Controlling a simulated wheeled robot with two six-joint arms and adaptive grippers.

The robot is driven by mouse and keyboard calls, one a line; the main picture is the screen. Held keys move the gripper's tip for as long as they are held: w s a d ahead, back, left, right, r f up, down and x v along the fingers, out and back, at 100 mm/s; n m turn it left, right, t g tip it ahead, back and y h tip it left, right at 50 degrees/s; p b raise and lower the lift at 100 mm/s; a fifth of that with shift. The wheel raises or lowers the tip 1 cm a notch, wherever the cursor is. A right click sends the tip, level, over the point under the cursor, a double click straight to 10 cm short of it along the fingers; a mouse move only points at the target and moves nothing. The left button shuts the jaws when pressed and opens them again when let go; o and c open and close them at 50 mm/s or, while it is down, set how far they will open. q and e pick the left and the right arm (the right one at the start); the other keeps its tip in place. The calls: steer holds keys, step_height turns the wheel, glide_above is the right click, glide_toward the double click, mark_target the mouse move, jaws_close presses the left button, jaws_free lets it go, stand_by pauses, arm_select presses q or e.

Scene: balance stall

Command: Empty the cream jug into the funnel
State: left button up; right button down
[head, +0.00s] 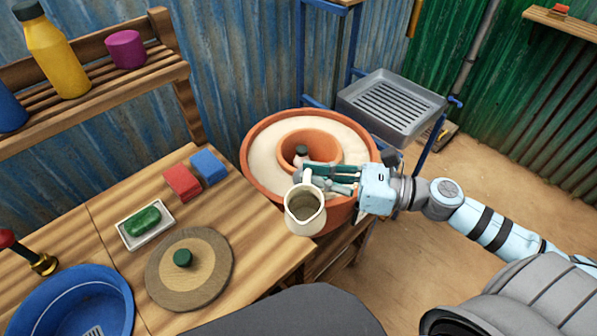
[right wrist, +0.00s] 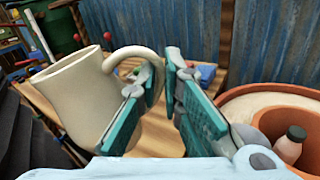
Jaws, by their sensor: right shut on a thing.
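The cream jug (head: 305,222) is held by its handle in my right gripper (head: 308,176), in front of the big clay pot and beside the table's right edge. It looks about upright, with its mouth facing up; its inside is shaded and I cannot tell what it holds. In the right wrist view the jug (right wrist: 85,98) is at the left, and its curved handle runs to the fingertips of my right gripper (right wrist: 163,75). Nothing in view is clearly a funnel. My left gripper is not in view.
A clay pot (head: 262,193) holds pale sand and a smaller clay pot (head: 288,142) with a dark-capped bottle (head: 301,153). The table carries a blue basin (head: 118,298), soap dish (head: 162,232), round board (head: 216,270), red block (head: 182,182) and blue block (head: 209,166). A grey sink (head: 430,113) stands behind.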

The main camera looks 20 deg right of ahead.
steer(key=w+d+f+m+t+h+b, duration=0.2)
steer(key=w+d+f+b, duration=0.3)
steer(key=w+d, duration=0.5)
steer(key=w+d+f+m+t+h+b, duration=0.3)
steer(key=w+d+f+m+h+b, duration=0.1)
steer(key=w+d, duration=0.6)
step_height(320, 180, down, 3)
steer(key=shift+w+d+r+m+h+b, duration=0.25)
steer(key=shift+d+m+b, duration=0.45)
steer(key=shift+d+b, duration=0.35)
steer(key=shift+s+a, duration=0.1)
steer(key=shift+s, duration=0.05)
steer(key=shift+r, duration=0.1)
